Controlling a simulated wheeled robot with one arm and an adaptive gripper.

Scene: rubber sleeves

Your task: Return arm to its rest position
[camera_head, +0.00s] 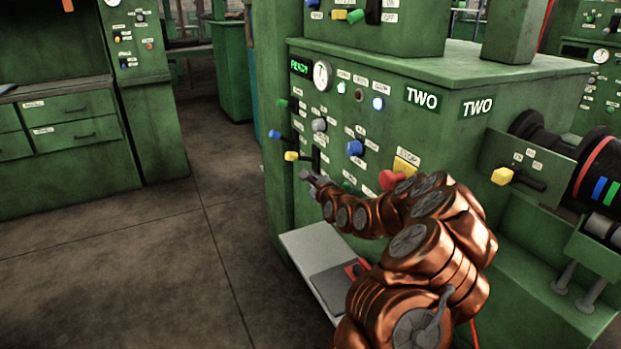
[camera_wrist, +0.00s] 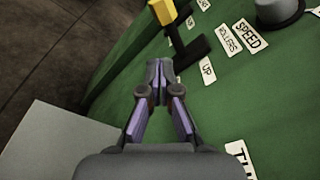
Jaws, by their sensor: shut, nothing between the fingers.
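My copper-coloured arm reaches from the lower right across the front of the green machine (camera_head: 450,125) marked TWO. My gripper (camera_head: 305,176) is at the machine's control panel, near the lever with the yellow knob (camera_head: 291,156). In the wrist view my gripper (camera_wrist: 158,66) is shut and empty, its fingertips together. The yellow knob (camera_wrist: 163,12) and its black lever are just beyond the fingertips. I cannot tell whether the fingertips touch the lever. Labels reading UP, ROLLERS and SPEED show on the panel beside it. Part of the panel is hidden behind my arm.
A grey platform (camera_head: 308,262) juts out below the panel. A red mushroom button (camera_head: 391,179) is close to my arm. Another yellow-knobbed lever (camera_head: 502,176) and the rollers (camera_head: 598,175) are at the right. The floor (camera_head: 130,270) on the left is clear, up to green drawers (camera_head: 75,122).

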